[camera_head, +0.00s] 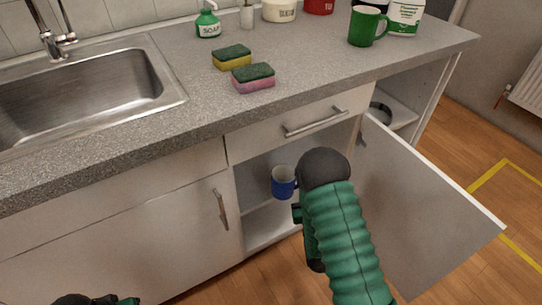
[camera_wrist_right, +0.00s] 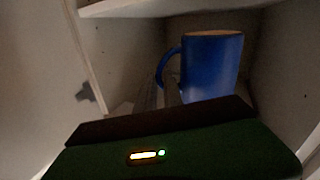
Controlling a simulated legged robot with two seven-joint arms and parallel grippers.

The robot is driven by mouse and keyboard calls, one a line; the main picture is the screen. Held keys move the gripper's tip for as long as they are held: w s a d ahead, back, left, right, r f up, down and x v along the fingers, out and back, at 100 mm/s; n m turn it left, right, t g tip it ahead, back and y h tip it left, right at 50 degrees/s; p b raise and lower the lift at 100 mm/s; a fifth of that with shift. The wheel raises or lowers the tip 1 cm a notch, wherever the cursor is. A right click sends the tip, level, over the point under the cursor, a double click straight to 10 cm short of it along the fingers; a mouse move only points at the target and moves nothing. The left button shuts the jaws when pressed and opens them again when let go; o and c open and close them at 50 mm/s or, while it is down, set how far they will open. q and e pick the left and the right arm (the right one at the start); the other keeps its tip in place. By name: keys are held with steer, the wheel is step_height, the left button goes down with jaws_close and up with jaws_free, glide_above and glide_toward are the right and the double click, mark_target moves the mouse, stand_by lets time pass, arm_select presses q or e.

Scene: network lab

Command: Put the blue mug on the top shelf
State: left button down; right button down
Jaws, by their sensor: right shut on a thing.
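The blue mug (camera_head: 284,182) is inside the open cabinet under the counter, upright. In the right wrist view, the mug (camera_wrist_right: 212,66) has its handle toward the left, near my fingers. My right gripper (camera_wrist_right: 160,94) is shut on the mug at its handle side; the fingers are dark and partly hidden by the gripper body. In the head view my right forearm reaches into the cabinet and hides most of that gripper. I cannot tell whether the mug touches a surface below. A shelf board (camera_wrist_right: 170,7) shows above the mug. My left gripper (camera_head: 95,300) is barely visible at the bottom left edge.
The open cabinet door (camera_head: 425,215) stands to the right of my right arm. A drawer (camera_head: 290,125) and the countertop (camera_head: 190,105) are above the cabinet opening. Two sponges (camera_head: 253,77), a soap bottle (camera_head: 208,22) and a green mug (camera_head: 366,27) stand on the counter.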

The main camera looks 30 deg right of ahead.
steer(key=b+x, duration=0.1)
steer(key=x, duration=0.3)
steer(key=f+b+x, duration=0.1)
steer(key=b+x, duration=0.1)
steer(key=x, duration=0.3)
steer(key=b+x, duration=0.2)
steer(key=x, duration=0.3)
steer(key=shift+d+f, duration=0.15)
steer(key=shift+f, duration=0.15)
steer(key=shift+w+r, duration=0.1)
steer(key=shift+w, duration=0.25)
steer(key=f+b, duration=0.3)
steer(key=shift+w+f, duration=0.25)
steer(key=shift+f, duration=0.15)
steer(key=shift+d+r, duration=0.1)
steer(key=shift+r, duration=0.1)
steer(key=c, duration=1.5)
jaws_free()
steer(key=shift+f, duration=0.1)
